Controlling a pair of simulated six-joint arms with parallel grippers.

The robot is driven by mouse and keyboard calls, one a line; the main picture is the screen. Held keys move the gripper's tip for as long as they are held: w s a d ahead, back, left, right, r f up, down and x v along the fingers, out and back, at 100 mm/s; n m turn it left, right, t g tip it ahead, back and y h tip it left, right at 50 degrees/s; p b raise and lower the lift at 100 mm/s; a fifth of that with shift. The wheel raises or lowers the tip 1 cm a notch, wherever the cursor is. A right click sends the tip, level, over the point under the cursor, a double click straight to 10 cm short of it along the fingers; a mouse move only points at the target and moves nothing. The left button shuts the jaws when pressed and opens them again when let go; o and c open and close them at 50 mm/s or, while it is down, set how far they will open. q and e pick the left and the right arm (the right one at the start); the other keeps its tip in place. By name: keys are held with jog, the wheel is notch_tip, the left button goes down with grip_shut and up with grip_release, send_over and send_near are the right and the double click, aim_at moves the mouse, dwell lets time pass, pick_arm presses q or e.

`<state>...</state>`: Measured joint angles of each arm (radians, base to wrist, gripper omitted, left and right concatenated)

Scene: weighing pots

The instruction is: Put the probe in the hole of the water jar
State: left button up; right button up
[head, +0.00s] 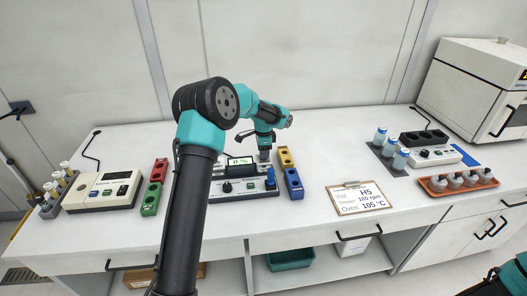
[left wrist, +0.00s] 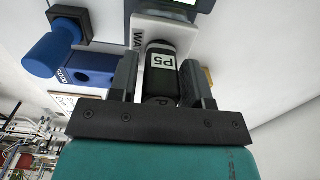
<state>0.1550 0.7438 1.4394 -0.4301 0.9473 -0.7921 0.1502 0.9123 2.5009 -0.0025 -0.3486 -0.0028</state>
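My left gripper (head: 264,153) is low over the back right of the meter in the head view. In the left wrist view its two fingers (left wrist: 161,85) stand on either side of a black probe (left wrist: 158,42) labelled P5, close against it. A white part (left wrist: 138,36) with the letters "WA" lies just beyond the probe, partly covered by it. I cannot tell whether the probe's tip is in a hole. The meter (head: 240,189) shows a 0 % display. My right gripper is out of view; only part of that arm is at the lower right.
A blue block (head: 293,183) and a yellow block (head: 285,157) stand right of the meter. Red (head: 159,170) and green (head: 151,201) blocks stand left. A blue knob (left wrist: 43,55) is close to my left gripper. A clipboard (head: 356,198) lies to the right.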

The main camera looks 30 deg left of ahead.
pick_arm(q)
jog(key=shift+o, duration=1.1)
notch_tip(320, 180, up, 12)
jog(key=shift+r, duration=0.15)
